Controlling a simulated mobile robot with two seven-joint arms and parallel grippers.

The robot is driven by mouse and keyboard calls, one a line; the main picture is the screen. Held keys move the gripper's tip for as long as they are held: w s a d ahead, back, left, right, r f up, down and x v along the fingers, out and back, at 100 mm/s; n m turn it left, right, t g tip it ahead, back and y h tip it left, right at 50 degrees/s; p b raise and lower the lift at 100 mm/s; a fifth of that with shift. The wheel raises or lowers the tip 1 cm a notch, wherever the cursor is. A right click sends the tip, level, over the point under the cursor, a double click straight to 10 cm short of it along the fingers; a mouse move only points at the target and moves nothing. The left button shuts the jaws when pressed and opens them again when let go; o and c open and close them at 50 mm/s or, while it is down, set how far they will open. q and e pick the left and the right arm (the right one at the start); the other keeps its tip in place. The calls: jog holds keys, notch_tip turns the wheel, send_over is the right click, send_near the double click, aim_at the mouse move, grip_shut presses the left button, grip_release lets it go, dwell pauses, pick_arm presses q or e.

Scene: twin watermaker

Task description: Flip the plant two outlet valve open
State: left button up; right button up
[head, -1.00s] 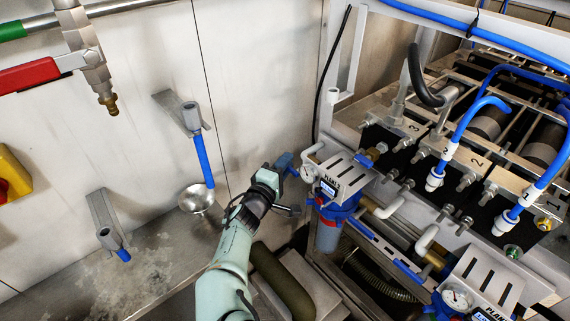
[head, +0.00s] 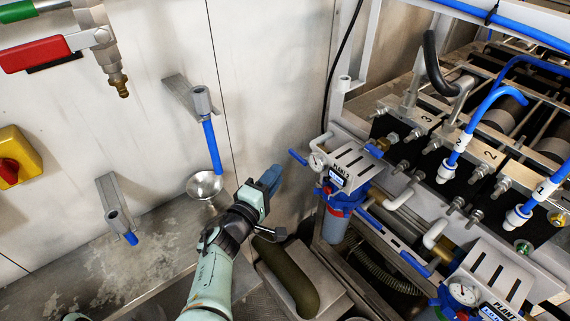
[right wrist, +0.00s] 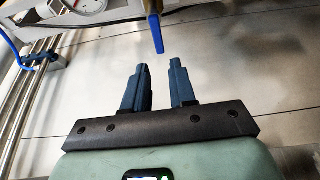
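A filter unit labelled PLANT (head: 350,163), number too small to read surely, has a white gauge and a blue filter head at the rig's near corner. A small blue valve lever (head: 298,157) sticks out left of its gauge. The blue lever (right wrist: 156,33) also hangs at the top of the right wrist view, just beyond the fingertips and pointing between them. My right gripper (head: 272,178) is left of and below the lever, apart from it. In the right wrist view the gripper (right wrist: 159,68) is open and empty. My left gripper is not in view.
A second PLANT unit (head: 480,290) stands at lower right. A second blue handle (head: 376,149) is right of the first unit. A steel funnel (head: 204,185) and blue-tipped wall brackets are at left. A steel wall stands behind my gripper; a dark cylinder (head: 287,275) lies below.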

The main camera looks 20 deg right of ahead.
jog(key=shift+v, duration=1.7)
